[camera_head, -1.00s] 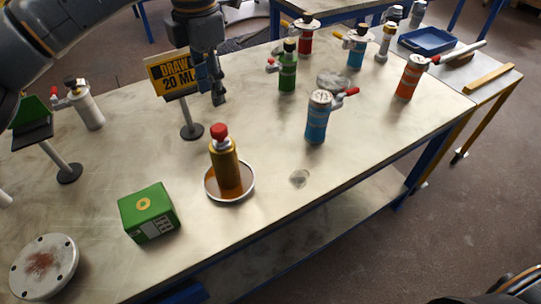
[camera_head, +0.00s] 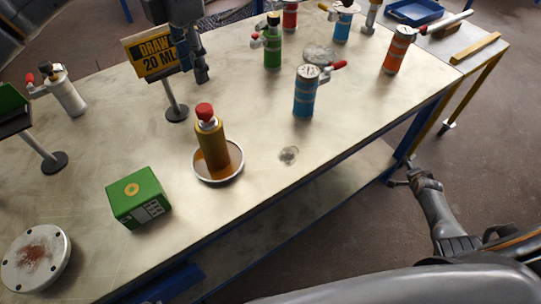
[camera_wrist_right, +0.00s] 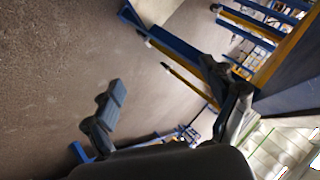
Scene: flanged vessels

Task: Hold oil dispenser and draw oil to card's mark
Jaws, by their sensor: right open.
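The oil dispenser (camera_head: 212,148), an amber bottle with a red top, stands upright in a round shallow dish (camera_head: 232,172) on the table. The card (camera_head: 148,52), yellow and black, reads "DRAW 20 ML" and sits on a post behind the dispenser. My left gripper (camera_head: 197,74) points down in front of the card's right edge, above and behind the dispenser, and touches neither visibly. Its finger gap is unclear. My right gripper (camera_head: 403,176) is open and empty beyond the table's front edge; its parted fingers also show in the right wrist view (camera_wrist_right: 162,78) over the floor.
A green box (camera_head: 138,198) and a flanged disc (camera_head: 36,258) lie at the left front. A white canister (camera_head: 68,95) stands at left. Blue (camera_head: 305,92), green (camera_head: 272,48) and orange (camera_head: 396,52) canisters stand behind right. The right front of the table is mostly clear.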

